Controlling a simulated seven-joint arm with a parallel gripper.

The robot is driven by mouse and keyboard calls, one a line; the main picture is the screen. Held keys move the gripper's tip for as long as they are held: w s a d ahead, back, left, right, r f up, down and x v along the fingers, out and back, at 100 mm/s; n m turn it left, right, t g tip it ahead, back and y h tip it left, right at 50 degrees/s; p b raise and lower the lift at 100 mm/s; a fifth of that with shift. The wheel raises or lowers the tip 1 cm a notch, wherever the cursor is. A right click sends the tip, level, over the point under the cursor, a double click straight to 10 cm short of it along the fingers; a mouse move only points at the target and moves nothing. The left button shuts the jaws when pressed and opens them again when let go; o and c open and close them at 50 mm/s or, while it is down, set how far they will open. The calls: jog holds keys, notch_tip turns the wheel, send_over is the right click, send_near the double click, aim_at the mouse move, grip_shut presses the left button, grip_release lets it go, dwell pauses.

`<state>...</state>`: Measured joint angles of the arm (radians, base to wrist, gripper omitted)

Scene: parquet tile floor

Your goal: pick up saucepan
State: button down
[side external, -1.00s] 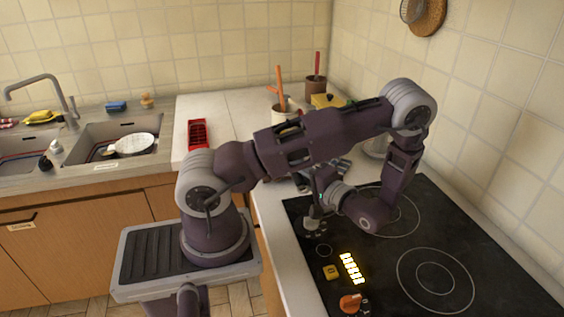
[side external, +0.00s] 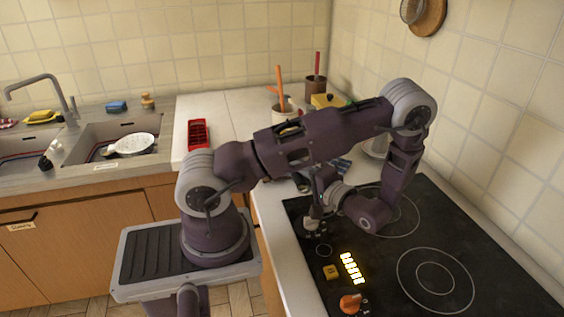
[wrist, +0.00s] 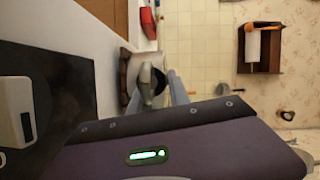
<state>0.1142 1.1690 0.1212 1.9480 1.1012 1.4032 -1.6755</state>
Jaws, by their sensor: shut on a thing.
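In the wrist view, my gripper (wrist: 160,90) has its grey fingers closed around a grey and dark part that looks like the saucepan's handle. A pale, rounded rim or wall (wrist: 129,66), seemingly the saucepan's, shows just beyond the fingers beside the counter edge. Most of the pan is hidden by the fingers and my wrist.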

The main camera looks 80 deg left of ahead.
jog(key=shift+r, duration=0.2)
notch_tip(320, 180, up, 10)
jog(key=shift+f, duration=0.1)
dwell(1.0)
